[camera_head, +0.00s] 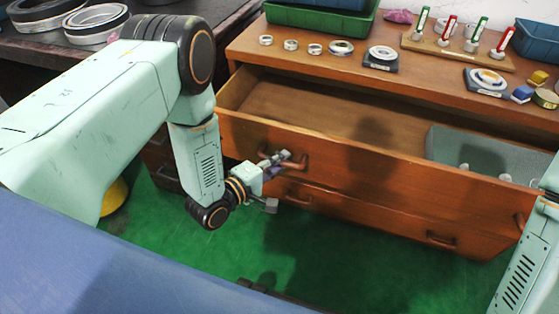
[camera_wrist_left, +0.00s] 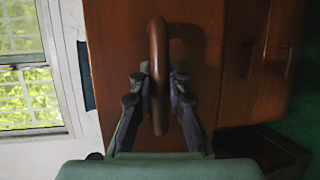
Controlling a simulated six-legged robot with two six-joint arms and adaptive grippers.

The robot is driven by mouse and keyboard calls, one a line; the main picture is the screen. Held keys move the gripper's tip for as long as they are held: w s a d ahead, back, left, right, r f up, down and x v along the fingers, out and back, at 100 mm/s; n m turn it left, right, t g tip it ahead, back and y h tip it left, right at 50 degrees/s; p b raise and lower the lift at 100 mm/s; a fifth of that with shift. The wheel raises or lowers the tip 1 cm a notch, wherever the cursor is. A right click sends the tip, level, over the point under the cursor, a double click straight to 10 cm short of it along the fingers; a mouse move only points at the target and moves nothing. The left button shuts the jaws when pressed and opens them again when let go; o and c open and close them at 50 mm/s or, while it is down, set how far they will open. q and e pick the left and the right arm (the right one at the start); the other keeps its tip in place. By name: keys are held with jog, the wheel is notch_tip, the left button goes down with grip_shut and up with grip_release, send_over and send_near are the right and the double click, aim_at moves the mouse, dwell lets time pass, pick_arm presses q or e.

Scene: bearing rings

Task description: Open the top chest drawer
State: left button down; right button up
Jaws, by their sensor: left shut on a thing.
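The wooden chest's top drawer (camera_head: 330,163) stands pulled out in the head view, its inside showing. My left gripper (camera_head: 284,160) is at the handle (camera_head: 303,162) on the left of the drawer's front. In the left wrist view the curved brown handle (camera_wrist_left: 158,50) stands between the fingers of my left gripper (camera_wrist_left: 160,98), which is shut on it. A grey-green block or box (camera_head: 480,150) with small pale pieces by it lies in the drawer's right part. My right arm shows only in part at the right edge; its gripper is out of view.
Rings, labelled stands and a wooden rack (camera_head: 455,50) with several red and green markers stand on the chest top. A green crate (camera_head: 320,18) is at the back. Lower drawers (camera_head: 380,215) are shut.

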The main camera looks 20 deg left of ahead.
pick_arm(q)
jog(key=shift+w, duration=0.1)
jog(key=c, duration=1.3)
grip_release()
jog(key=shift+a, duration=0.1)
jog(key=v, duration=1.2)
jog(key=shift+r, duration=0.1)
